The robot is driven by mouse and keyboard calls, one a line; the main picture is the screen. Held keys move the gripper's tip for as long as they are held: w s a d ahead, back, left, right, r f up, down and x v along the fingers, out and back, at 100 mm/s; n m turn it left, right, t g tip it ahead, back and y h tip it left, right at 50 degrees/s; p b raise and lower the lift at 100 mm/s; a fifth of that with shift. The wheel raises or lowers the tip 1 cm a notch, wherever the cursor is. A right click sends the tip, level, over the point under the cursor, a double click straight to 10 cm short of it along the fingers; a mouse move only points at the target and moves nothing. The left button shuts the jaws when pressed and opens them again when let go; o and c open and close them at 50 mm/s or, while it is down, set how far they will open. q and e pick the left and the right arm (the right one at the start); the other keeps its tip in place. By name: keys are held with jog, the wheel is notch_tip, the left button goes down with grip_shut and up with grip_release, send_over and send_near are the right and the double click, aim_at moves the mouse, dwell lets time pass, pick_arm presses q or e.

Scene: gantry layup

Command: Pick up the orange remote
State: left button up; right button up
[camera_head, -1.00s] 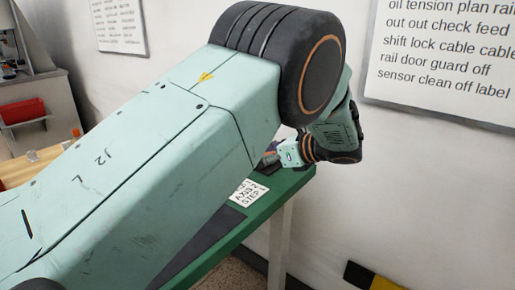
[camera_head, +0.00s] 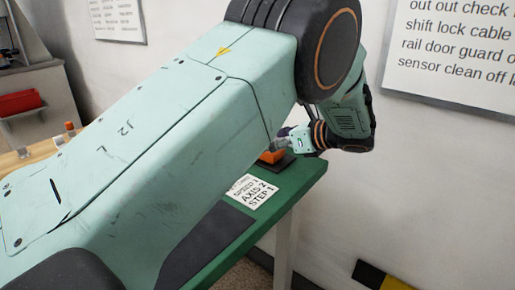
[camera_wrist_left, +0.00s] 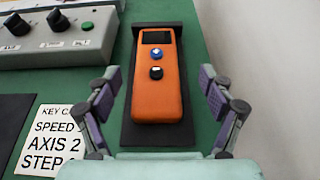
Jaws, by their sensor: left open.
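The orange remote (camera_wrist_left: 158,85) lies on a black rest (camera_wrist_left: 133,133) in the left wrist view. It has a dark screen at its far end and a blue and a black button. My left gripper (camera_wrist_left: 167,108) is open, with one finger on each side of the remote and gaps between. In the head view the left gripper (camera_head: 285,144) is at the table's far end, with part of the orange remote (camera_head: 270,156) showing beside it. My left arm hides much of the table there. My right gripper is in neither view.
A white card with printed text (camera_head: 252,190) lies on the green table (camera_head: 284,190). A grey control box with knobs (camera_wrist_left: 50,40) stands left of the remote. A dark mat (camera_head: 208,240) lies nearer. The wall is close to the table's right side.

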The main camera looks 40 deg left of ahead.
pick_arm(q)
jog(key=a+f+b, duration=0.2)
jog(key=a, duration=0.1)
jog(key=shift+s+a, duration=0.1)
jog(key=shift+s, duration=0.1)
jog(key=shift+a+f, duration=0.15)
jog(key=shift+a, duration=0.45)
jog(key=shift+w+a, duration=0.15)
jog(key=shift+a, duration=0.05)
jog(key=shift+d, duration=0.1)
jog(key=shift+c, duration=1.4)
jog(key=c, duration=1.2)
